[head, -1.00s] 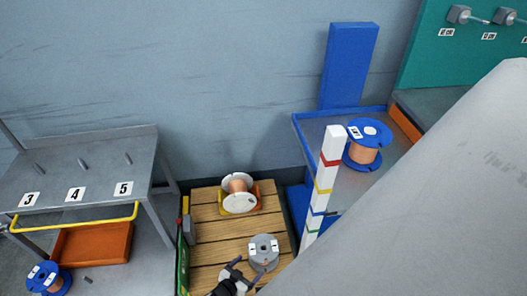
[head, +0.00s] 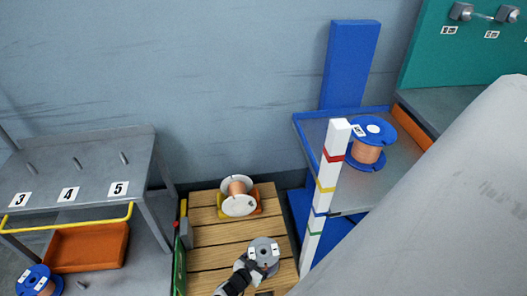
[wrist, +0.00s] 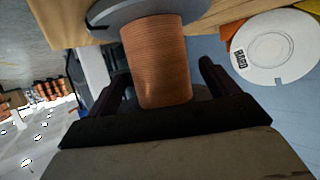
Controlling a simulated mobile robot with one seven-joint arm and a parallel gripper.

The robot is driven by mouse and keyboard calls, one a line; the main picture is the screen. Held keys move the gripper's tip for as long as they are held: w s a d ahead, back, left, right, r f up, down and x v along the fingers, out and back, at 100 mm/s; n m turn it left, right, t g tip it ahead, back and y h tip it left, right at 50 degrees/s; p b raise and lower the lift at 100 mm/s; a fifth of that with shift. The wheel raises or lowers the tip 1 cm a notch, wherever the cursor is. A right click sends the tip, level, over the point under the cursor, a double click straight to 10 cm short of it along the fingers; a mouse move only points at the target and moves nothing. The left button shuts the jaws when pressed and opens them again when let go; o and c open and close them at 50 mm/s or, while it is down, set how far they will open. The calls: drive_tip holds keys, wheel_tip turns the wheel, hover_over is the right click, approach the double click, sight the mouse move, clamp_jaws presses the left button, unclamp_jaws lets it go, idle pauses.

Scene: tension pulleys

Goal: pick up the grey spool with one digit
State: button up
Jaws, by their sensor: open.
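The grey spool (head: 265,250) stands on the wooden pallet, near its front right. Its top flange bears small white labels, too small to read in the head view. My gripper (head: 250,266) is at the spool's near left side. In the wrist view, the copper winding of the spool (wrist: 155,60) lies between the two dark fingers of my gripper (wrist: 168,75). The fingers are spread, one on each side of the winding, with a visible gap at the right. A grey flange (wrist: 140,12) shows at the top.
A white spool (head: 238,200) lies tilted on a yellow-orange holder behind; it also shows in the wrist view (wrist: 275,47). A striped white post (head: 325,190) and blue cart (head: 285,119) stand right. A blue spool (head: 367,150) sits on the cart. A grey numbered table (head: 90,165) stands left.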

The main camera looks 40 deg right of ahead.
drive_tip(key=c, duration=1.5)
drive_tip(key=shift+o, duration=0.2)
drive_tip(key=shift+r, duration=0.2)
wheel_tip(320, 180, up, 20)
drive_tip(key=p, duration=0.7)
